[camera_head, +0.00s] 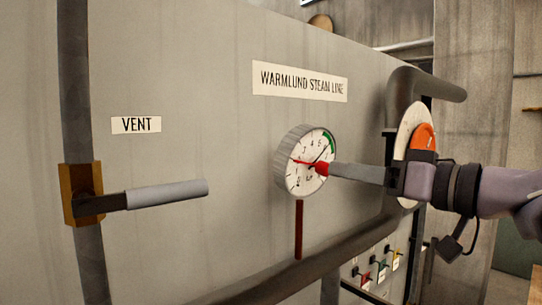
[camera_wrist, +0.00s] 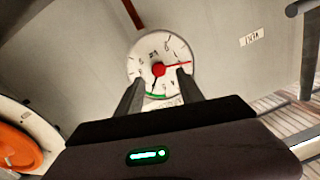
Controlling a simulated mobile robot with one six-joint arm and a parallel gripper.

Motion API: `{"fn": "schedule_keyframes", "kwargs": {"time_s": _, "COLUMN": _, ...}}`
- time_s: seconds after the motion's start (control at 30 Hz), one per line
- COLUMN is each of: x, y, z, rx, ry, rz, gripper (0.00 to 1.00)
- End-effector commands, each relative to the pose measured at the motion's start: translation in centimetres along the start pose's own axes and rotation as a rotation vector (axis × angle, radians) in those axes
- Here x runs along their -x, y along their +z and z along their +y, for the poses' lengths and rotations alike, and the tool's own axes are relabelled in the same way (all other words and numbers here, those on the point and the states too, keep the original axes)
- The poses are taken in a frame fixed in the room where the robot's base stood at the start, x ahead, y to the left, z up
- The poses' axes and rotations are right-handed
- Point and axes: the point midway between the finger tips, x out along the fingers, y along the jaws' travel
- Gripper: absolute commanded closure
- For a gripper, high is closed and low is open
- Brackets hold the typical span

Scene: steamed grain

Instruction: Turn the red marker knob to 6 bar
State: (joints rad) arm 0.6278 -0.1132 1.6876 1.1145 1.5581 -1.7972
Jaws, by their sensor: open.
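The round white pressure gauge (camera_head: 294,175) is on the grey panel below the "WARMLUND STEAM LINE" sign. Its red marker knob (camera_head: 321,168) sits at the dial's centre, with a red pointer toward the left side, around the low numbers; the exact reading is unclear. A thin black needle points to the upper right, near a green band. My gripper (camera_head: 331,169) comes in from the right, its tips at the knob. In the wrist view the open fingers (camera_wrist: 159,77) stand on either side of the red knob (camera_wrist: 158,69). Whether they touch it is unclear.
A vent valve lever (camera_head: 165,194) sticks out at the left. Small coloured valves (camera_head: 381,270) sit lower right.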

Motion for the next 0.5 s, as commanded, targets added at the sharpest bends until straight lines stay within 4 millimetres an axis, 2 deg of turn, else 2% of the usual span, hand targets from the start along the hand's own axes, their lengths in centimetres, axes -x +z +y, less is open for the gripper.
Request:
{"fn": "schedule_keyframes", "kwargs": {"time_s": 0.1, "x": -2.4, "y": -0.2, "z": -0.1, "rx": -0.003, "ry": -0.003, "rz": -0.001, "gripper": 0.55}}
{"fn": "schedule_keyframes", "kwargs": {"time_s": 0.2, "x": -3.6, "y": -0.1, "z": -0.1, "rx": -0.002, "ry": -0.002, "rz": -0.001, "gripper": 0.55}}
{"fn": "schedule_keyframes", "kwargs": {"time_s": 0.5, "x": -4.3, "y": 0.1, "z": 0.0, "rx": -0.001, "ry": 0.001, "rz": -0.001, "gripper": 0.55}}
